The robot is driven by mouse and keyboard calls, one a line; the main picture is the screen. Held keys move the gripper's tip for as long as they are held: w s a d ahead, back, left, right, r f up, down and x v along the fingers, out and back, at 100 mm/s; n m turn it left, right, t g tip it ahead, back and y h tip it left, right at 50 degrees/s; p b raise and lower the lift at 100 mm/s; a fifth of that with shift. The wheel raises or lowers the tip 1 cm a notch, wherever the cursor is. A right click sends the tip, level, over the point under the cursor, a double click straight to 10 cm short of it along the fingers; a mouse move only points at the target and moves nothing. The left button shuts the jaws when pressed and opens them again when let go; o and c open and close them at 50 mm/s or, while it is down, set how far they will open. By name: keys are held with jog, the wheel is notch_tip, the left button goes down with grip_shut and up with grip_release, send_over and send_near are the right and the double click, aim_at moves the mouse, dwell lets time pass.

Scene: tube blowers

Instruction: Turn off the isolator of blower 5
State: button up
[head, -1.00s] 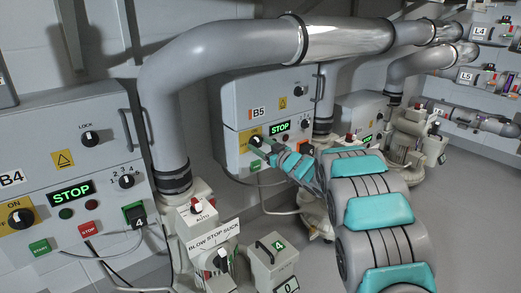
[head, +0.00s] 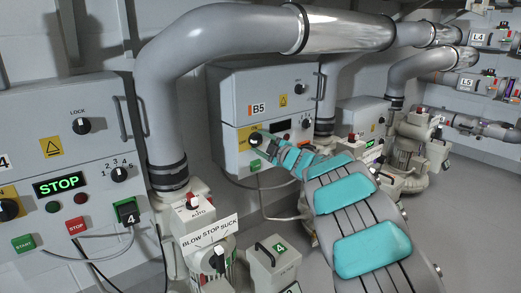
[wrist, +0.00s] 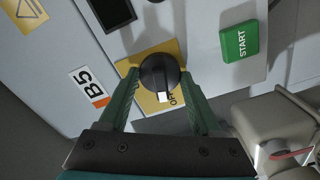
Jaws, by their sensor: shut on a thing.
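Blower 5's control box (head: 232,95), labelled B5 (wrist: 91,87), stands at the middle back of the head view. Its isolator is a black rotary knob (wrist: 160,72) with a white pointer mark on a yellow plate (wrist: 150,103). In the wrist view the mark points toward the picture's bottom, beside partly hidden lettering that seems to read OFF. My gripper (wrist: 160,76) is shut on the knob, one green finger on each side. In the head view my gripper (head: 266,146) is small and partly hides the plate. The box's display (wrist: 113,13) is dark.
A green START button (wrist: 239,41) is right of the knob in the wrist view. Box B4 (head: 62,120) stands at left, its display lit STOP. A large grey pipe (head: 220,35) arches above. Open floor lies at right.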

jog(key=shift+f+n+b, duration=0.1)
jog(key=shift+n+b, duration=0.65)
jog(key=shift+n, duration=0.35)
jog(key=shift+a, duration=0.1)
jog(key=o, duration=1.4)
jog(key=shift+c, duration=0.2)
jog(key=shift+s, duration=0.1)
jog(key=v, duration=0.7)
jog(key=shift+s+d+p, duration=0.25)
jog(key=shift+d+p, duration=0.05)
